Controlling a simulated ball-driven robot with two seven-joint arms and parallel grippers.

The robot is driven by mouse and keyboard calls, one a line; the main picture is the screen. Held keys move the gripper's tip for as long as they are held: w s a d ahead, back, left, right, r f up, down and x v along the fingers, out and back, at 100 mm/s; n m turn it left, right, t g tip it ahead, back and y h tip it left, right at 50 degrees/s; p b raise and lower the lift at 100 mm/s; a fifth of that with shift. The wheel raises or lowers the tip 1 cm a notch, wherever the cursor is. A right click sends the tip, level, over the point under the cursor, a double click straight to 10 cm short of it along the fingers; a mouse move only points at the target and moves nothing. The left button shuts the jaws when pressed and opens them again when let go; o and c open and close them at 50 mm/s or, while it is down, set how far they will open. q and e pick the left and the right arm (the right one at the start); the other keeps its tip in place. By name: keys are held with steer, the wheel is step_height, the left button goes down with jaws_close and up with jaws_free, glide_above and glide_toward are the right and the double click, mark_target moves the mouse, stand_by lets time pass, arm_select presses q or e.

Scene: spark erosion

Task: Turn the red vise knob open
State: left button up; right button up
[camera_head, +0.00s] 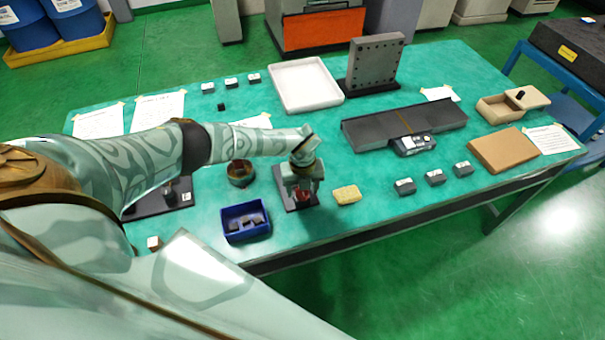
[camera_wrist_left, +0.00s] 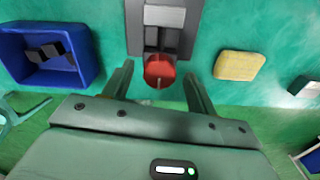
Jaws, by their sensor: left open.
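The red vise knob (camera_wrist_left: 159,72) is at the near end of the grey vise (camera_wrist_left: 166,18) in the left wrist view. In the head view the knob (camera_head: 304,196) shows small, partly hidden by my left gripper (camera_head: 304,190), and the vise's dark base (camera_head: 283,182) lies on the green table. In the left wrist view my left gripper (camera_wrist_left: 158,88) is open, with one finger on each side of the knob and a visible gap on both sides. Most of the vise is hidden under the gripper in the head view. My right gripper is not in view.
A blue bin (camera_head: 226,210) with dark blocks stands left of the vise. A yellow sponge-like block (camera_head: 347,194) lies close on its right. A round brown bowl (camera_head: 240,180) is behind the bin. The table's front edge is near.

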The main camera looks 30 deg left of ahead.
arm_select(q)
step_height(320, 180, up, 16)
steer(key=p, duration=0.2)
steer(key=shift+p, duration=0.35)
